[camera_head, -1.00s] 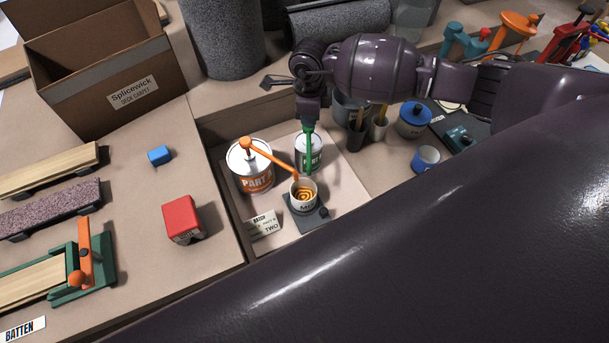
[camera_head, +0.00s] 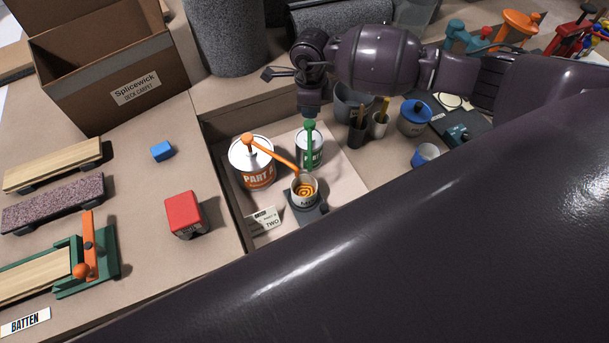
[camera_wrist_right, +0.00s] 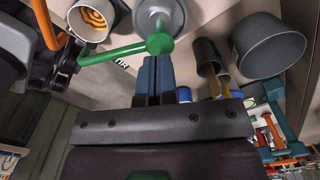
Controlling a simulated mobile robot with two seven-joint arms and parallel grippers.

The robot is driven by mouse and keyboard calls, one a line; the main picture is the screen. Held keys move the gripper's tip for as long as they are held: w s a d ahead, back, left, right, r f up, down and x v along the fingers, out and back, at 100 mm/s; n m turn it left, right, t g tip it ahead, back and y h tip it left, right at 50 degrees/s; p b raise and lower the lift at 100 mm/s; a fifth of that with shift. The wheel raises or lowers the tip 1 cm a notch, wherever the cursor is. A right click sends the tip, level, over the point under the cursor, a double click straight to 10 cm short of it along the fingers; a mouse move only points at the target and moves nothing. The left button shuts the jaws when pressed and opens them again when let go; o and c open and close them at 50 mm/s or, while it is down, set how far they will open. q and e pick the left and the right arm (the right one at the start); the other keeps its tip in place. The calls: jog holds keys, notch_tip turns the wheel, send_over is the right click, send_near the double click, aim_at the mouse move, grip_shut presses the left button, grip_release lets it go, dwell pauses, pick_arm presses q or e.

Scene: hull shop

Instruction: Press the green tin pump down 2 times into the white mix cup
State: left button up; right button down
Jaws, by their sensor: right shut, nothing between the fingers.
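The green pump (camera_head: 310,126) stands on a white and green tin (camera_head: 309,151) in the recessed tray. The white mix cup (camera_head: 304,193), with an orange swirl inside, sits on a dark pad in front of the tin. My right gripper (camera_head: 311,116) is shut and empty, its tips just above the pump head; I cannot tell whether they touch. In the right wrist view the blue fingertips (camera_wrist_right: 154,62) are together beside the round green head (camera_wrist_right: 159,43), and the green spout runs towards the cup (camera_wrist_right: 94,19). My left gripper is out of view.
A white and orange tin with an orange pump (camera_head: 248,141) stands left of the green tin, its spout reaching towards the cup. A card (camera_head: 264,219) lies in front. Dark holders (camera_head: 357,133) and a blue-lidded pot (camera_head: 414,118) stand to the right. A cardboard box (camera_head: 105,70) stands back left.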

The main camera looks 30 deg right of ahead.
pick_arm(q)
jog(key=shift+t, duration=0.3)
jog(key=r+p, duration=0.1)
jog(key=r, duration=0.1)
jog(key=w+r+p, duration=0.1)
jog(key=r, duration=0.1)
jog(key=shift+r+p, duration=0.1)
jog(key=shift+p, duration=0.25)
pick_arm(e)
notch_tip(320, 180, up, 6)
jog(key=shift+f, duration=0.15)
